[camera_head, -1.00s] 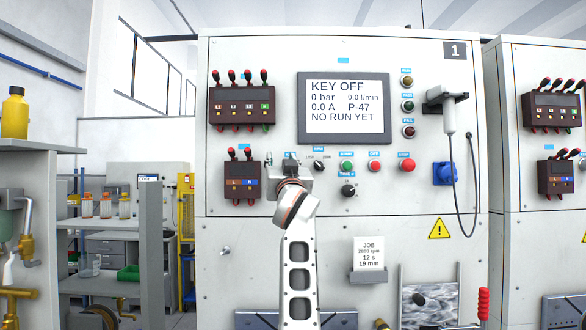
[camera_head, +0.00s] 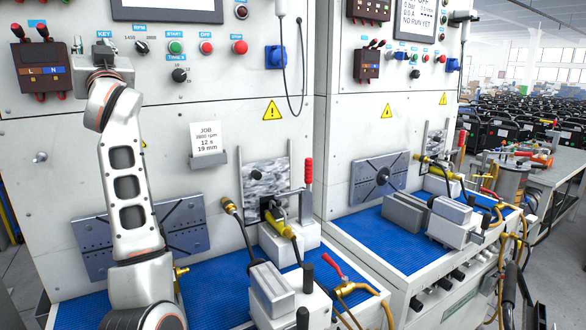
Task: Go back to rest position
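My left arm rises from the bottom left in the head view. Its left gripper (camera_head: 94,52) is at the panel of the nearer test station (camera_head: 240,120), right under the KEY label. The gripper's own body hides the key switch, and its fingertips show too small to tell whether they are open or shut on something. My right gripper is not in view.
A blue mat (camera_head: 85,312) covers the bench below the panel. A grey vise (camera_head: 272,285), a yellow-ended tool (camera_head: 280,222) and a red-handled clamp (camera_head: 308,175) stand there. A second station (camera_head: 345,120) stands to the right. Open floor shows at the far right.

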